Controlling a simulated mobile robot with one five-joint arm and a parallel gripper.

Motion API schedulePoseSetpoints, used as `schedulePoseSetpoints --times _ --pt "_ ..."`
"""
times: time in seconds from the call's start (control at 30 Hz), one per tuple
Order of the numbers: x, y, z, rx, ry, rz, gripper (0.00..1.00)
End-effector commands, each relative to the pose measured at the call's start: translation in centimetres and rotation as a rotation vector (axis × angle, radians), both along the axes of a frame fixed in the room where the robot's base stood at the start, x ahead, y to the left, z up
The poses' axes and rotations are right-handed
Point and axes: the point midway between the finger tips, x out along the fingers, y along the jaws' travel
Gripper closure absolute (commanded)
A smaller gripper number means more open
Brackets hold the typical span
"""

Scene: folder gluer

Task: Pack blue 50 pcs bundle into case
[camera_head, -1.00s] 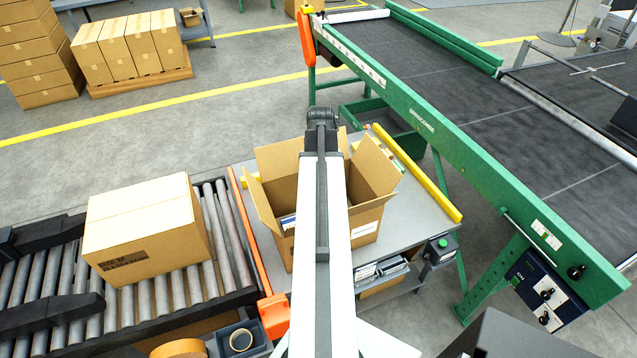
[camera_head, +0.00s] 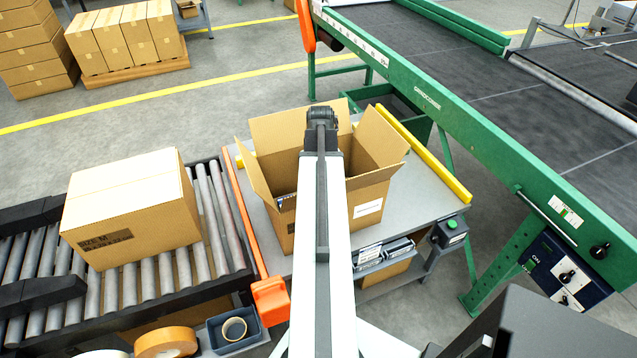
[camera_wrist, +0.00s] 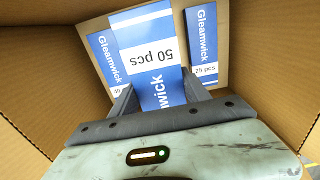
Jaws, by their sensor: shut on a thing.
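The blue and white bundle marked 50 pcs (camera_wrist: 150,50) is between the fingers of my gripper (camera_wrist: 157,84) in the wrist view. My gripper is shut on it, within the cardboard walls of the open case (camera_wrist: 245,45). In the head view the case (camera_head: 375,190) stands on the grey bench with its flaps up. My arm crosses in front of it and hides my gripper and the held bundle there.
A closed carton (camera_head: 130,210) sits on the roller conveyor (camera_head: 215,215) left of the bench. A yellow rail (camera_head: 425,155) and a green-framed belt conveyor (camera_head: 480,150) stand to the right. Tape rolls (camera_head: 165,342) lie at the front.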

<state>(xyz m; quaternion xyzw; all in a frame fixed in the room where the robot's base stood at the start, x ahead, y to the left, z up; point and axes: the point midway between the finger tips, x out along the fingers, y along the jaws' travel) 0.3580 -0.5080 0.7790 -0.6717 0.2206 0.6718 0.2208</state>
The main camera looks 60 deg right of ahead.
Motion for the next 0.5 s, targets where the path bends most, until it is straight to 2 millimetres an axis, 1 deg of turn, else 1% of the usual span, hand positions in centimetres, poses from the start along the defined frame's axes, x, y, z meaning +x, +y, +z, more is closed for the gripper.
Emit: schedulePoseSetpoints --times 0.13,0.17,0.2,0.23,0.27,0.5 --pt "0.01 0.01 0.12 0.000 0.000 0.000 1.00" --pt "0.01 0.01 0.12 0.000 0.000 0.000 0.43" --pt "0.01 0.01 0.12 0.000 0.000 0.000 0.32" --pt "0.01 0.01 0.12 0.000 0.000 0.000 0.23" --pt "0.01 0.00 0.12 0.000 0.000 0.000 0.20" --pt "0.02 0.01 0.10 0.000 0.000 0.000 0.20"
